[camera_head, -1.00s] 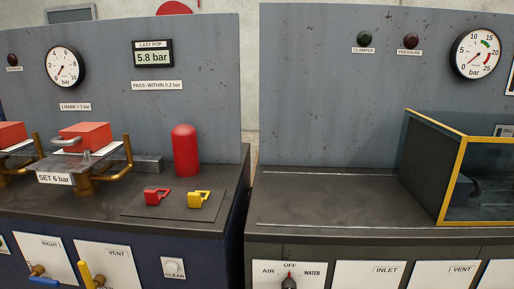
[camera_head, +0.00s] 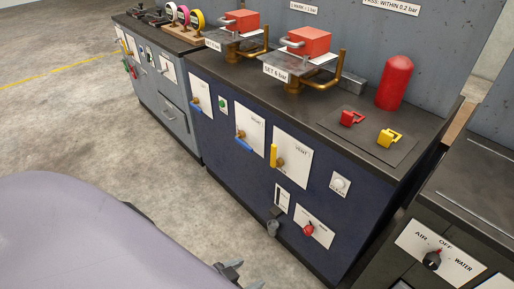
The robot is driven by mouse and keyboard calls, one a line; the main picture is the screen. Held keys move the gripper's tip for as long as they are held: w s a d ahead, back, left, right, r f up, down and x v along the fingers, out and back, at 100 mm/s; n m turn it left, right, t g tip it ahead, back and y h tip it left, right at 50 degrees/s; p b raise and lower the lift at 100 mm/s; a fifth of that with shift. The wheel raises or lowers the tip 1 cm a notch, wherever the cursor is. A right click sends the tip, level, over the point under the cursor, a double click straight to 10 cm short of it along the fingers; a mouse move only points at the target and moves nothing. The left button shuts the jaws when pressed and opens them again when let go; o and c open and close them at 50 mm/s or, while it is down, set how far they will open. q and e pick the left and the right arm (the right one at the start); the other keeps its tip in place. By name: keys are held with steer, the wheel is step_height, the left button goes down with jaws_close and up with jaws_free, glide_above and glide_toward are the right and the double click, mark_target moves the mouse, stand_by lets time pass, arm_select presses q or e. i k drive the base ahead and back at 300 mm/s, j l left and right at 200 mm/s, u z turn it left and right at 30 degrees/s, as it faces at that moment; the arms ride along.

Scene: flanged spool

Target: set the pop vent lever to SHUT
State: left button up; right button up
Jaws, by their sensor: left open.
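The vent lever (camera_head: 274,156) has a yellow handle and sits on a white plate marked VENT (camera_head: 296,153) on the dark blue bench front. The handle stands upright along the plate's left side, with a brass fitting at its right. I cannot read any SHUT mark at this size. My left gripper (camera_head: 250,274) is at the bottom edge of the head view, partly cut off, with its grey fingers apart and empty. In the picture it is well below the lever and not touching it. My right gripper is not in view.
Blue-handled levers (camera_head: 244,144) sit on plates left of the vent plate. A CLEAR button (camera_head: 340,185) is at its right and a red knob (camera_head: 308,229) below. Red blocks (camera_head: 309,41) and a red cylinder (camera_head: 395,82) stand on the bench top. The concrete floor in front is clear.

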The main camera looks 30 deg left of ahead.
mark_target(275, 163)
steer(key=u, duration=0.95)
steer(key=j+z, duration=0.15)
steer(key=z, duration=0.25)
steer(key=i+j+z, duration=0.15)
steer(key=z, duration=0.2)
steer(key=j+z, duration=0.4)
steer(key=j, duration=0.35)
steer(key=j+z, duration=0.35)
steer(key=j, duration=2)
steer(key=k+j+z, duration=0.1)
steer(key=j, duration=0.7)
